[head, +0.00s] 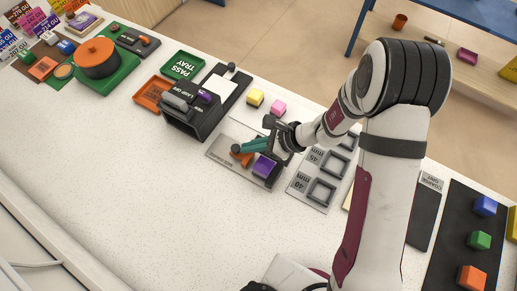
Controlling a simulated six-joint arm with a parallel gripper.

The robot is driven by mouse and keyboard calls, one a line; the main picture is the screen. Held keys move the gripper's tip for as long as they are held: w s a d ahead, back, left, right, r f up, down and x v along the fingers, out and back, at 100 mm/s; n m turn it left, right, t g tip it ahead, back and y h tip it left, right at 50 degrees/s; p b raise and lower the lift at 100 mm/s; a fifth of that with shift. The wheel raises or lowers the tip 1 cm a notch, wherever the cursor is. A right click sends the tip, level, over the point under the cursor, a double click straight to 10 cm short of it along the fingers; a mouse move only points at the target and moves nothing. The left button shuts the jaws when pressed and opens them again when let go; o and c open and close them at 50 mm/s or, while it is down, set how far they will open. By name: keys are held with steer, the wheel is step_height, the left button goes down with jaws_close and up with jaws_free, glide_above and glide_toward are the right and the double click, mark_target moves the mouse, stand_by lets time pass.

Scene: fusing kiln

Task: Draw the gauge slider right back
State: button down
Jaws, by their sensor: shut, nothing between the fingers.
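The gauge appears to be the flat grey plate (222,164) near the middle of the counter in the head view. An orange piece (246,160), probably the slider's knob, lies on it, partly hidden by my fingers. A purple block (264,167) sits in a dark holder at the plate's right end. My gripper (239,148) is shut and empty, its teal fingers pointing left just above or beside the orange piece. I cannot tell whether they touch it.
A black lamp box (191,112) stands just left of the plate. A panel with square frames (322,191) is to the right. The counter in front is clear.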

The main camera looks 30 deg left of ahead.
steer(key=shift+a, duration=0.7)
